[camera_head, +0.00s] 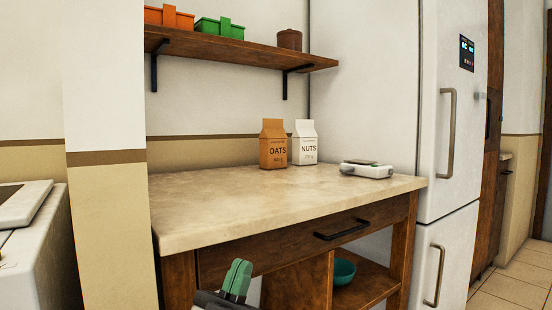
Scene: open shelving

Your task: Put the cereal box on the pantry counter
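The pantry counter (215,207) is a pale stone top on a wooden frame with a drawer. An orange-brown carton marked OATS (273,152) and a white carton marked NUTS (304,151) stand upright side by side near its back edge. I see no box marked as cereal. My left gripper (236,278) is low at the bottom, in front of the counter and below its top. Its teal fingers are close together, with nothing visible between them. My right gripper is not in view.
A white device (367,170) lies at the counter's back right. The front and left of the top are clear. A wall shelf (235,47) hangs above, a teal bowl (344,271) sits below, and a white fridge (446,140) stands at right.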

